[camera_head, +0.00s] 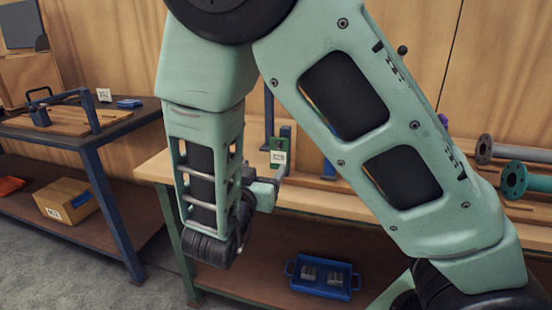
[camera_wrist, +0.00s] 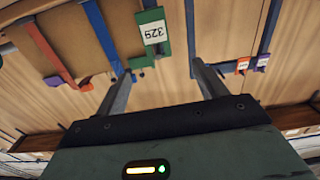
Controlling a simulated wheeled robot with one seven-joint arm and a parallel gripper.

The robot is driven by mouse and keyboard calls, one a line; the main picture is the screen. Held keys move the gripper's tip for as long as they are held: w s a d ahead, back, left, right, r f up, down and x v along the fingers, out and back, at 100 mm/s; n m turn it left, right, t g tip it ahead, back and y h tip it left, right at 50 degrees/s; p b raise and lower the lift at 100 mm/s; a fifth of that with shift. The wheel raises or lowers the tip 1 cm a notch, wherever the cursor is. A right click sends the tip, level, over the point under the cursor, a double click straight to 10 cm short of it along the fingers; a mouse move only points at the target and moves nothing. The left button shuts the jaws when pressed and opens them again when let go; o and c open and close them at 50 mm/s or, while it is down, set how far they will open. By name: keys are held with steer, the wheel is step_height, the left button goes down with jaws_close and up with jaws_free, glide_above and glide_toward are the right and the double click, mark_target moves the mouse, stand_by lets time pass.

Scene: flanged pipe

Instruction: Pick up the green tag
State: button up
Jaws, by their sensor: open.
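The green tag (camera_wrist: 152,34) carries a white label with the number 329, which reads upside down in the wrist view. It is beside a blue bar, just beyond my gripper (camera_wrist: 163,70). The gripper's two fingers are spread wide with nothing between them, and the tag shows past the fingertips, nearer the left one. In the head view the tag (camera_head: 278,153) stands over the wooden workbench, just above my gripper (camera_head: 280,172), partly framed by my arm. I cannot tell the exact gap between fingertips and tag.
Blue uprights stand close to the tag, one (camera_wrist: 190,30) to its right in the wrist view. In the head view, flanged pipes (camera_head: 515,180) lie right on the workbench (camera_head: 315,199); a blue tray (camera_head: 325,290) sits below.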

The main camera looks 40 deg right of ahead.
mark_target(281, 143)
steer(key=x, duration=0.9)
steer(key=shift+s+r+x, duration=0.1)
steer(key=shift+x, duration=1.25)
steer(key=shift+s+r+x, duration=0.1)
steer(key=shift+x, duration=1.25)
steer(key=shift+d, duration=0.15)
steer(key=c, duration=1.1)
